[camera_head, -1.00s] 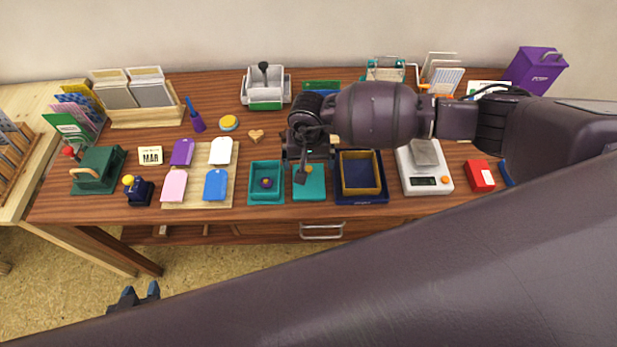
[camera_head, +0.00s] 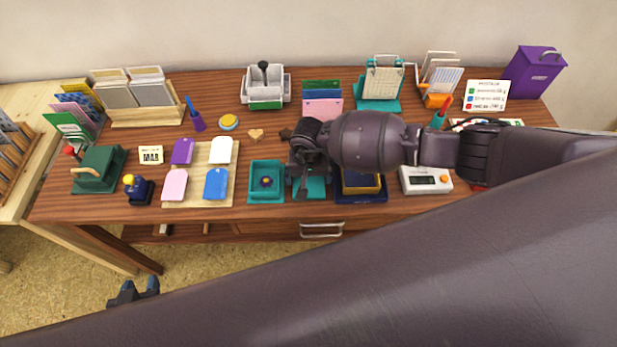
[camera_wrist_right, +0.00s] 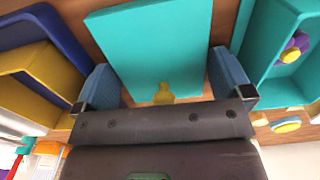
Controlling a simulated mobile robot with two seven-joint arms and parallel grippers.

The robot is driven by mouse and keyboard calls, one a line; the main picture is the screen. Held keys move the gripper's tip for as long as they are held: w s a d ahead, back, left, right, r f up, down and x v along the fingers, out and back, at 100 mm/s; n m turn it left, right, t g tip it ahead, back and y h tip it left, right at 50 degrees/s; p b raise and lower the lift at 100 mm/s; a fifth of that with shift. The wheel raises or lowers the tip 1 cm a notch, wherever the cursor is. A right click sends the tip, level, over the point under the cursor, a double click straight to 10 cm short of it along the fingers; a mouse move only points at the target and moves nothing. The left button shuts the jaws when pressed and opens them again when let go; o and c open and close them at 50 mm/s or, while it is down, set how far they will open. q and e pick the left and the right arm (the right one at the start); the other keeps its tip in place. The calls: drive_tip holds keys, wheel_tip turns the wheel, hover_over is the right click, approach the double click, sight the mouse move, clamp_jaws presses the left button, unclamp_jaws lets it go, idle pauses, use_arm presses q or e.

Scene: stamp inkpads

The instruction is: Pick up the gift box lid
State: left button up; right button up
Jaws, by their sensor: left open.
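The gift box lid is a flat teal slab (camera_head: 317,187), mostly covered by my right gripper and arm in the head view. In the right wrist view the lid (camera_wrist_right: 150,45) has a small yellow knob (camera_wrist_right: 163,93) near its close edge. My right gripper (camera_head: 303,187) is over the lid. In the right wrist view its blue fingers (camera_wrist_right: 165,78) are spread wide, one on each side of the lid; whether they touch it I cannot tell. The teal open box (camera_head: 266,196), with a purple and yellow item inside, stands left of the lid. My left gripper (camera_head: 133,292) is open and empty, off the table's front.
A navy box (camera_head: 362,197) with a yellow inner tray is close on the lid's right. A white scale (camera_head: 425,181) stands further right. A wooden board (camera_head: 227,181) with coloured tags lies to the left. A drawer handle (camera_head: 321,229) is below the table edge.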

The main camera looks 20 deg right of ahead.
drive_tip(key=c, duration=0.5)
use_arm(q)
drive_tip(key=shift+s+f, duration=0.2)
drive_tip(key=shift+s, duration=0.05)
